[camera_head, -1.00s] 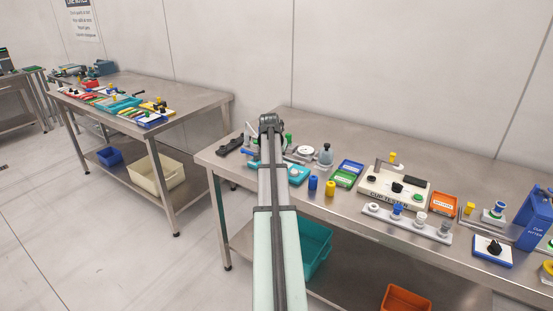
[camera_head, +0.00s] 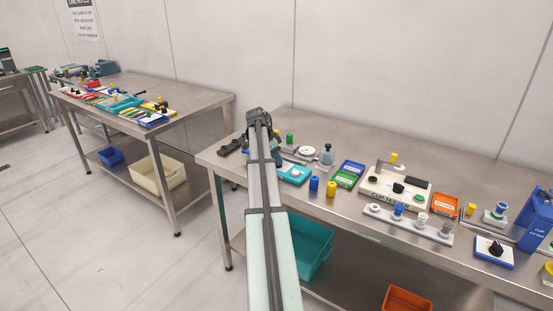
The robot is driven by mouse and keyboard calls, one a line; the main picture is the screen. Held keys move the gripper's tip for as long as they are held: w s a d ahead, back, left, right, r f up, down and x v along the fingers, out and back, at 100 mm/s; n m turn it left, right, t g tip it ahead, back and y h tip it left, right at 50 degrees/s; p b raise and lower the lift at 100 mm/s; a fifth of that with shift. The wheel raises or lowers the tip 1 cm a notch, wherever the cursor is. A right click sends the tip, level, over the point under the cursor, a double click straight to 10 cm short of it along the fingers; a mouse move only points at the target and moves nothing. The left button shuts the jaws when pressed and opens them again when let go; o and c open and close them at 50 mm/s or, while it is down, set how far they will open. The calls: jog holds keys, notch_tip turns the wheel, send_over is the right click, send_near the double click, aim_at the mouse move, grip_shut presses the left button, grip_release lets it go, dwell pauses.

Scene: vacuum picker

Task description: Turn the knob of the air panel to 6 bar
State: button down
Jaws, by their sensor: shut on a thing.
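My arm rises from the bottom edge to a dark joint at its upper end, over the left end of the near bench. My gripper's fingers do not show; they are hidden behind the arm. A teal panel (camera_head: 297,178) with pale parts on top lies just right of the arm, partly covered by it. I cannot tell whether this is the air panel; no pressure reading is legible. A white panel with a blue edge and a black knob (camera_head: 494,249) lies far to the right, apart from my arm.
Beside the arm stand a blue cylinder (camera_head: 314,185) and a yellow cylinder (camera_head: 331,189). A green tray (camera_head: 346,180), a cup tester (camera_head: 393,190) and an orange tray (camera_head: 446,206) follow rightward. A teal bin (camera_head: 312,247) is under the bench. Another bench (camera_head: 190,103) stands at left.

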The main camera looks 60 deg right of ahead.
jog(key=shift+w+m+y, duration=0.1)
jog(key=shift+m+y, duration=0.2)
jog(key=shift+m, duration=0.6)
jog(key=shift+g, duration=0.4)
jog(key=c, duration=1.1)
grip_release()
jog(key=shift+r, duration=0.1)
jog(key=v, duration=1.3)
jog(key=shift+r, duration=0.35)
